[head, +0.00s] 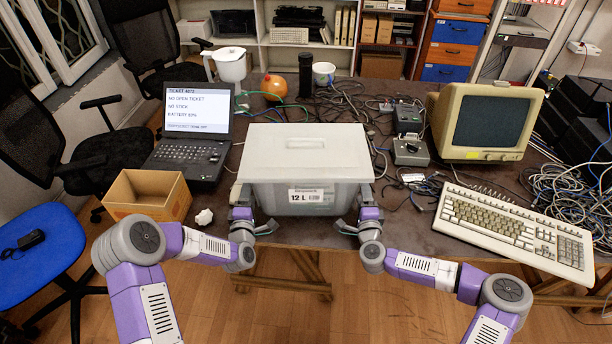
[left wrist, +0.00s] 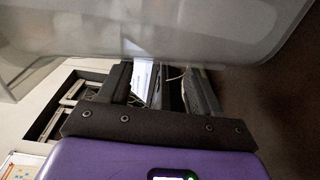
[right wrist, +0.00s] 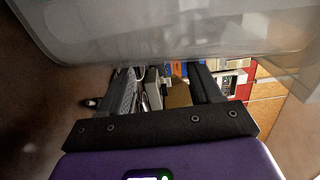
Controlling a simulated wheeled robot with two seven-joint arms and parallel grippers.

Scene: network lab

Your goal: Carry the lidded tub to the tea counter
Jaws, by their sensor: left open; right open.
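The lidded tub (head: 306,170) is a translucent grey box with a pale lid and a "12 L" label, upright on the dark table near its front edge. My left gripper (head: 243,208) is at the tub's left front side, and my right gripper (head: 366,208) is at its right front side. In the left wrist view my left gripper (left wrist: 158,85) is open, with the tub wall (left wrist: 180,30) close across its fingertips. In the right wrist view my right gripper (right wrist: 165,85) is open, with the tub (right wrist: 170,35) close ahead. Whether the fingers touch the tub is unclear. The tea counter cannot be identified.
An open cardboard box (head: 147,193) and a laptop (head: 193,135) stand left of the tub. A keyboard (head: 515,230), a CRT monitor (head: 490,122) and tangled cables (head: 575,185) are on the right.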

